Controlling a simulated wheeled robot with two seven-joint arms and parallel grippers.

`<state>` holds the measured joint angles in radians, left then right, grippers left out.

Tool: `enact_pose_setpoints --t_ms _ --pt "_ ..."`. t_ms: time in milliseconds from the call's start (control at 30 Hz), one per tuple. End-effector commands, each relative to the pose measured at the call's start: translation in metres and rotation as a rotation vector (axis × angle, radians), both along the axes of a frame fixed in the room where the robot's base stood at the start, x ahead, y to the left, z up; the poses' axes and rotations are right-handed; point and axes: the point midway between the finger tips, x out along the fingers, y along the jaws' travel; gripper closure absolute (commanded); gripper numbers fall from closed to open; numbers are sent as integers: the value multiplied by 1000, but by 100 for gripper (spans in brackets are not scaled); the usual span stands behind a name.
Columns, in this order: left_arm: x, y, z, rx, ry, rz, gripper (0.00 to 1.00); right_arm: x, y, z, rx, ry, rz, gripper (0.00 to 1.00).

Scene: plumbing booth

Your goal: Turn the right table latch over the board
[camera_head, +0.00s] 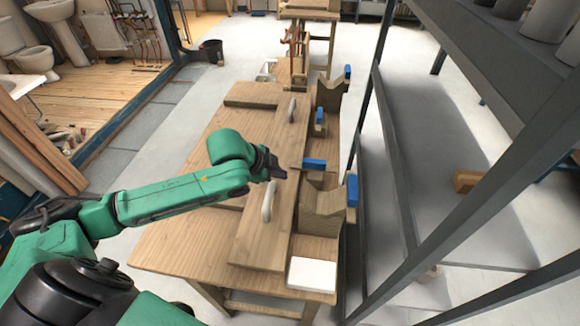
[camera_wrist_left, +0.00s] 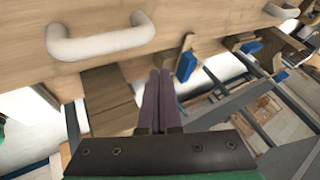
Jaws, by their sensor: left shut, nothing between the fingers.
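A long wooden board (camera_head: 284,150) with two pale handles lies along the table (camera_head: 170,240). A latch with a blue end (camera_head: 315,163) sits at the board's right edge, its wooden bar pointing left toward the board. It also shows in the left wrist view as a wooden bar with a blue part (camera_wrist_left: 186,62). Another blue-ended latch (camera_head: 319,120) stands farther back. I cannot tell for sure which one is the right table latch. My left gripper (camera_head: 278,172) is shut and empty, above the board just left of the nearer latch. My right gripper is not in view.
Notched wooden blocks (camera_head: 321,208) with blue parts stand along the table's right side. The near handle (camera_head: 267,201) rises close to my left gripper. A white box (camera_head: 312,274) lies at the near right corner. A grey metal shelf (camera_head: 500,80) stands to the right.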

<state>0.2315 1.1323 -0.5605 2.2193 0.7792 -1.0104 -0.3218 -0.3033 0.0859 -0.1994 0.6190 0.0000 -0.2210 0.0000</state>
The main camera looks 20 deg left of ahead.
Motion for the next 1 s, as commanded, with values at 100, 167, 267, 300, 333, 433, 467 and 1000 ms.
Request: enact_pose_setpoints --t_ms 100,167,267,300,333,433,467,1000 --pt "14 -8 -20 -6 1 1 100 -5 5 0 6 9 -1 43" --pt "22 -11 -31 -6 2 3 100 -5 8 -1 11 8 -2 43" --pt "34 -17 -48 -6 0 2 100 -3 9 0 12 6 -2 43" --pt "39 -18 -56 -4 1 2 100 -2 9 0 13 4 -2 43" --pt "42 -20 -61 -4 2 1 100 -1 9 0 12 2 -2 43" --pt "61 -16 -59 -2 -3 4 100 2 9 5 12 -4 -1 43" --pt "66 -15 -59 -1 -3 2 100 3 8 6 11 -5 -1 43" --pt "81 -3 -61 0 1 10 100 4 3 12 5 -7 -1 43"
